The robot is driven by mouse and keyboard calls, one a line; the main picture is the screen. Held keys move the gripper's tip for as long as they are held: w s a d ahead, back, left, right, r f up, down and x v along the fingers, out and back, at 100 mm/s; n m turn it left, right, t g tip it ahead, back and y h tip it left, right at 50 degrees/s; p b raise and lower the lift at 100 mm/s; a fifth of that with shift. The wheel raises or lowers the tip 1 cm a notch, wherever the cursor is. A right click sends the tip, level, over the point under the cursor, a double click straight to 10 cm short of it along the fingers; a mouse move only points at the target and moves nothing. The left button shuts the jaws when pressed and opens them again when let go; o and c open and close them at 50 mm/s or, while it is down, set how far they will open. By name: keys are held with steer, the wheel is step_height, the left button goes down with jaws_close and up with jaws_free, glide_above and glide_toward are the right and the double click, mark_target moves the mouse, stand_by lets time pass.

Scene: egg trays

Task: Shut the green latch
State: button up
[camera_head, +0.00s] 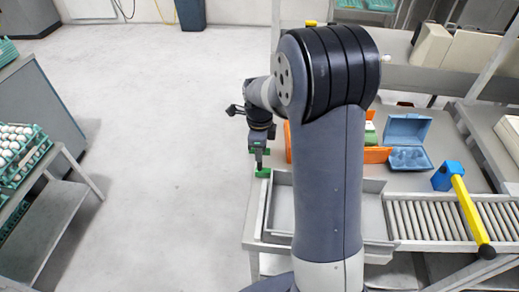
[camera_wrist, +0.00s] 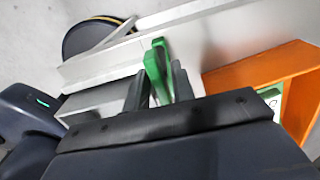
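The green latch (camera_head: 263,172) is at the near left corner of the work table, by the metal tray. It also shows in the wrist view (camera_wrist: 154,68) as an upright green piece at the edge of a metal rail. My gripper (camera_head: 260,158) points down right at the latch in the head view. In the wrist view the two dark fingertips (camera_wrist: 160,84) stand apart, one on each side of the green piece. Whether they press on it cannot be made out. The latch's lower part is hidden behind the fingers and gripper body.
An orange divider (camera_head: 376,155) stands right of the gripper, also close by in the wrist view (camera_wrist: 265,80). A roller conveyor (camera_head: 440,219) with a yellow lever (camera_head: 470,212) is at right. Left of the table is open floor.

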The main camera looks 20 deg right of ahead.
steer(key=shift+o, duration=1.3)
step_height(320, 180, up, 11)
steer(key=shift+f, duration=0.1)
step_height(320, 180, down, 11)
steer(key=shift+r, duration=0.1)
stand_by(0.4)
